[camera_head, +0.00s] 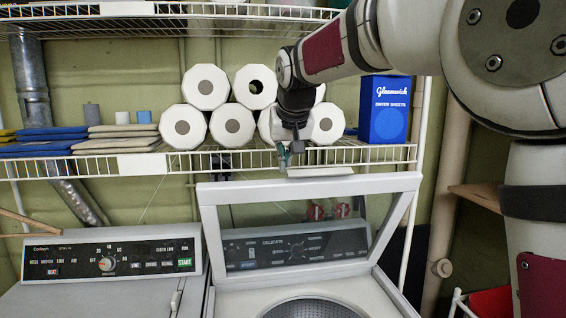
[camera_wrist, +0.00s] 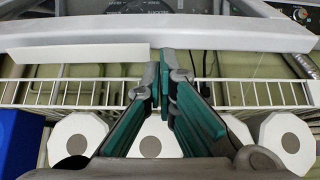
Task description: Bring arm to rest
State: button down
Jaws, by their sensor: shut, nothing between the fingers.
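My gripper (camera_head: 290,150) hangs at the end of my arm, in front of the wire shelf with the paper rolls and just above the raised washer lid. In the wrist view my gripper (camera_wrist: 164,75) shows its two teal fingers closed together at the tips with nothing between them. My arm reaches in from the upper right of the head view, bent and extended toward the shelf. The fingertips appear close to the top edge of the lid (camera_head: 205,225); I cannot tell whether they touch it.
Several white paper rolls (camera_head: 205,87) stand on the wire shelf (camera_head: 390,155) behind my gripper. A blue box (camera_head: 388,110) stands on the shelf to the right, folded cloths (camera_head: 120,140) lie to the left. A dryer (camera_head: 100,290) stands beside the open washer (camera_head: 235,300). An upper wire shelf (camera_head: 130,12) runs above.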

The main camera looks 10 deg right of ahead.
jog(key=s+d+f+b, duration=0.1)
jog(key=s+d, duration=0.1)
jog(key=s, duration=0.8)
jog(key=s+d+f+b, duration=0.1)
jog(key=s+d, duration=0.2)
jog(key=s, duration=0.6)
jog(key=s+d+f+g+b, duration=0.1)
jog(key=s+f, duration=1.2)
jog(key=s, duration=0.2)
jog(key=shift+s+d+f+g+b, duration=0.15)
jog(key=shift+s+d+g+b, duration=0.1)
jog(key=shift+g+b, duration=0.15)
